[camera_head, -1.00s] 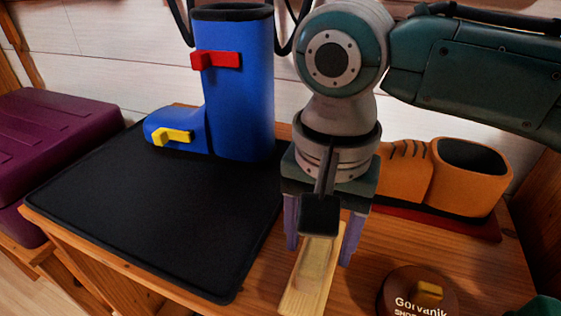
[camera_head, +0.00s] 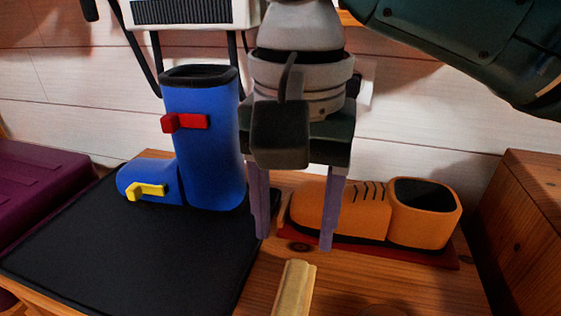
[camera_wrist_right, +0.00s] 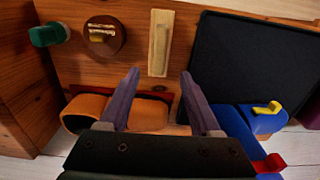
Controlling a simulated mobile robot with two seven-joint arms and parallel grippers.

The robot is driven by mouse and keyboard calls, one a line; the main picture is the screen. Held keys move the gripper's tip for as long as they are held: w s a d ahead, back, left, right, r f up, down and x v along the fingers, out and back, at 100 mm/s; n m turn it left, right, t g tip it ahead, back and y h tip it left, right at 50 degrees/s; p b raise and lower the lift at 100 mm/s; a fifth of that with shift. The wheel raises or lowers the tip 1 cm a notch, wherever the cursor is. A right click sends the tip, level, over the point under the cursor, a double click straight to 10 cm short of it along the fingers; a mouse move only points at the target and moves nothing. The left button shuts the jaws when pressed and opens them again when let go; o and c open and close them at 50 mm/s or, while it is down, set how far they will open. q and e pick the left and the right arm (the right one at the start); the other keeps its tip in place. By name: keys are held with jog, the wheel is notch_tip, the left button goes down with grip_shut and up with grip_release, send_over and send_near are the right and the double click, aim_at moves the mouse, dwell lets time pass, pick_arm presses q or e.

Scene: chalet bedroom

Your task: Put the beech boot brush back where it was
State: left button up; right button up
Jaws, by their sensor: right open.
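The beech boot brush (camera_head: 294,290) is a pale, narrow wooden piece lying on the wooden bench top, cut off by the lower edge of the head view. It shows whole in the right wrist view (camera_wrist_right: 160,43), lying beside the black mat (camera_head: 130,250) and apart from it. My right gripper (camera_head: 294,243) is open and empty, its purple fingers pointing down. In the right wrist view its fingertips (camera_wrist_right: 160,72) are spread apart, with the brush beyond them and not between them. My left gripper is not in view.
A blue boot (camera_head: 210,140) with red and yellow tabs stands on the mat. An orange shoe (camera_head: 340,210) stands on a red base behind the gripper. A round brown tin (camera_wrist_right: 105,35) and a green item (camera_wrist_right: 48,34) lie near the brush. A purple box (camera_head: 40,190) is at left.

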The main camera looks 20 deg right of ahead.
jog(key=s+a+f+n+t+y, duration=0.2)
jog(key=s+a+f+n+y, duration=0.2)
jog(key=s+f+n, duration=0.3)
jog(key=s+d+n+t+h, duration=0.1)
jog(key=s+d+h, duration=0.2)
jog(key=s+d, duration=0.6)
jog(key=d, duration=0.3)
jog(key=shift+s+d+n+t+h, duration=0.15)
jog(key=shift+n+t+h, duration=0.15)
jog(key=shift+h, duration=0.1)
jog(key=shift+r, duration=0.1)
notch_tip(320, 180, up, 63)
jog(key=p, duration=6.3)
